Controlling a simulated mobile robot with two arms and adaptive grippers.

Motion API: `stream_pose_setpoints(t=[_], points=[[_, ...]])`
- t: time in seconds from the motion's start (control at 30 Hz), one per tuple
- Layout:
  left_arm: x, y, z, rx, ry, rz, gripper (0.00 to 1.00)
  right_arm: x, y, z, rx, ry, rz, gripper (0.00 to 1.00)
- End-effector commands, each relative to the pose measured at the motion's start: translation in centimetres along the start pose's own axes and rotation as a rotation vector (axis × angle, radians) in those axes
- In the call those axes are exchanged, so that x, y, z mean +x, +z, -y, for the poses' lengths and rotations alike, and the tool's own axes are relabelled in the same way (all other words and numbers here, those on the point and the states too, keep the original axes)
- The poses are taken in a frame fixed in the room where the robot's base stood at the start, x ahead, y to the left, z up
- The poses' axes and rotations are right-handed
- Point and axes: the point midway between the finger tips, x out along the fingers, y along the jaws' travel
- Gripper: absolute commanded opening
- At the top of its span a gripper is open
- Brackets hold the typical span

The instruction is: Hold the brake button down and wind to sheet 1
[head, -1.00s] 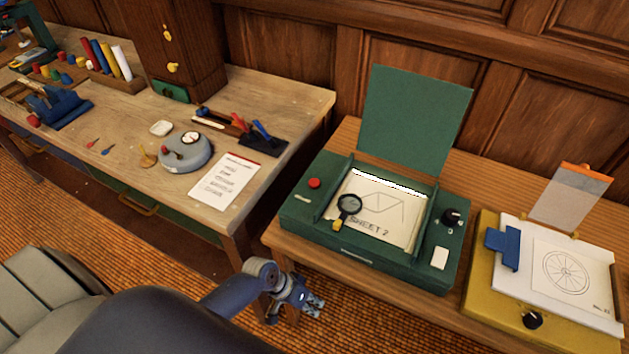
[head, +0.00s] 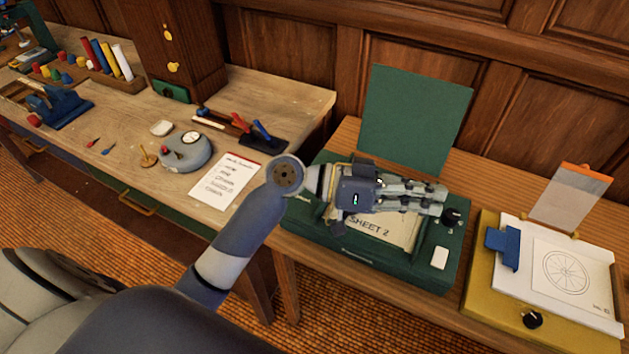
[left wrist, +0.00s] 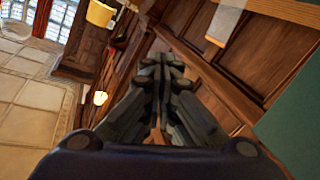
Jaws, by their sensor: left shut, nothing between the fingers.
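The green drafting box (head: 400,272) stands on the right-hand bench with its green lid (head: 415,120) raised. The sheet in its window reads "SHEET 2" (head: 370,226); its upper part is hidden by my left gripper (head: 443,198). That gripper is shut and empty, reaching rightward across the box, fingertips near the black knob (head: 452,217) at the box's right side. I cannot tell if they touch it. A white plate (head: 440,257) sits in front of the knob. The red button at the box's left is hidden behind my arm. The left wrist view shows the closed fingers (left wrist: 162,65).
A yellow board (head: 486,290) with a wheel drawing (head: 568,272) and a blue clamp (head: 503,246) stands close to the right. A left-hand bench holds a paper list (head: 224,182), a grey round device (head: 186,153) and a wooden cabinet (head: 170,50). Wood panelling is behind.

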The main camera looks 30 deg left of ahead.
Motion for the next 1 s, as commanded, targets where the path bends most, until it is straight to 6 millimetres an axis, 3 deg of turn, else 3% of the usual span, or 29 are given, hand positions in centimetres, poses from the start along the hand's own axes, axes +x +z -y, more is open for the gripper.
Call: stream_pose_setpoints(t=[0.03,0.1,0.33,0.4,0.47,0.67,0.8,1.0], points=[[0.1,-2.3,-1.2,0.039,0.027,-0.05,0.0,0.0,0.0,0.0,0.0,0.0,0.0,0.0],[0.0,-5.0,-2.9,0.09,0.062,-0.114,0.0,0.0,0.0,0.0,0.0,0.0,0.0,0.0],[-1.1,-12.3,-8.1,0.23,0.161,-0.294,0.0,0.0,0.0,0.0,0.0,0.0,0.0,0.0],[-1.2,-10.2,-4.4,0.15,0.067,-0.196,0.0,0.0,0.0,0.0,0.0,0.0,0.0,0.0],[-1.5,-9.1,-2.1,0.092,-0.001,-0.137,0.0,0.0,0.0,0.0,0.0,0.0,0.0,0.0],[-4.3,-5.5,6.2,-0.122,-0.274,0.018,0.0,0.0,0.0,0.0,0.0,0.0,0.0,0.0],[-8.0,-3.4,11.8,-0.282,-0.492,0.078,0.0,0.0,0.0,0.0,0.0,0.0,0.0,0.0],[-14.5,-1.1,18.2,-0.495,-0.802,0.088,0.0,0.0,0.0,0.0,0.0,0.0,0.0,0.0]])
